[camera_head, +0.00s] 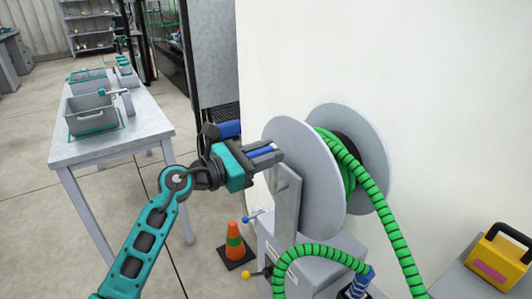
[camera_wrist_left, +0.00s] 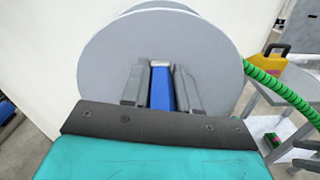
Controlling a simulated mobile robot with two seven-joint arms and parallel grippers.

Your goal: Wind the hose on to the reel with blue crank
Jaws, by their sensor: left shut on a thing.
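The hose reel (camera_head: 296,160) stands right of centre in the head view, with two grey discs and a green ribbed hose (camera_head: 375,190) partly wound between them. The hose runs down to the lower right, and a loop of it shows in front of the stand. My left gripper (camera_head: 268,155) is shut on the blue crank (camera_head: 258,153) at the left face of the reel. In the left wrist view the blue crank (camera_wrist_left: 161,88) sits between the two grey fingers, in front of the disc (camera_wrist_left: 110,55).
A table (camera_head: 115,150) with grey bins (camera_head: 92,115) stands at the left. An orange cone (camera_head: 234,242) is on the floor beside the reel stand (camera_head: 310,262). A yellow case (camera_head: 498,258) rests on a surface at the right. A white wall (camera_head: 420,80) is close behind the reel.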

